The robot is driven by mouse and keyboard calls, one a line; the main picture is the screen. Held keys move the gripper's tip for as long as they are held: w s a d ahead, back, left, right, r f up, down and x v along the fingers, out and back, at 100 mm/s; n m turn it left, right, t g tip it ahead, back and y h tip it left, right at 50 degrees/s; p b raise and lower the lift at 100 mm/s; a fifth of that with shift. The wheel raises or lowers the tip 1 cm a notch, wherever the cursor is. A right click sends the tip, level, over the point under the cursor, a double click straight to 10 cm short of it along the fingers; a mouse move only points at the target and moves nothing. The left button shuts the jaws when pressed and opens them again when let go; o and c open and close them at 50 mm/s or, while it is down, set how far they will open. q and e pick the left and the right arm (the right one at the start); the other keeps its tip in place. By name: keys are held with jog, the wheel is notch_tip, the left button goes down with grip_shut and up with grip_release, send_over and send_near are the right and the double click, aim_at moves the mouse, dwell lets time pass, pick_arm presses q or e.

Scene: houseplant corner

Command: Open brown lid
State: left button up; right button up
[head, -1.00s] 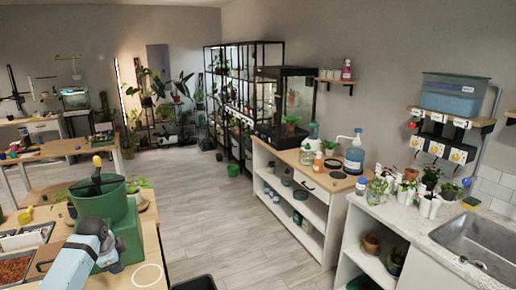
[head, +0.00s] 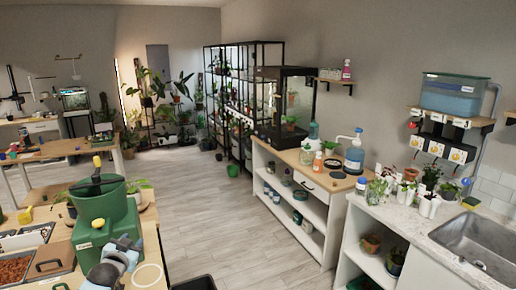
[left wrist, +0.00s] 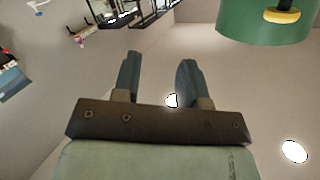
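The brown lid (head: 62,249) with a dark handle (head: 48,265) lies flat and closed over a bin on the wooden bench at the lower left of the head view. My left gripper (head: 133,243) is to the right of the lid, beside the base of the green machine, apart from the lid. In the left wrist view its two fingers (left wrist: 158,80) are spread with nothing between them. The lid does not show in the left wrist view. My right gripper is in neither view.
A green machine with a round green tub (head: 100,205) stands right behind the lid. An open bin of reddish-brown pellets (head: 14,267) is left of the lid. A pale ring (head: 148,277) marks the bench near its right edge.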

pick_arm(q)
jog(key=s+d+f+g+h, duration=0.1)
jog(key=s+d+f, duration=0.45)
jog(key=s, duration=0.45)
jog(key=s+d+f+g+h, duration=0.15)
jog(key=s+d+f, duration=0.25)
jog(key=s+f, duration=0.4)
jog(key=s+d+f+g+h, duration=0.1)
jog(key=s+d+f, duration=0.45)
jog(key=s, duration=0.55)
jog(key=s+d+f+g, duration=0.1)
jog(key=s+d, duration=0.3)
jog(key=s, duration=0.9)
jog(key=shift+s+f+n+g, duration=0.15)
jog(key=shift+s+n+g, duration=0.15)
jog(key=shift+g, duration=0.05)
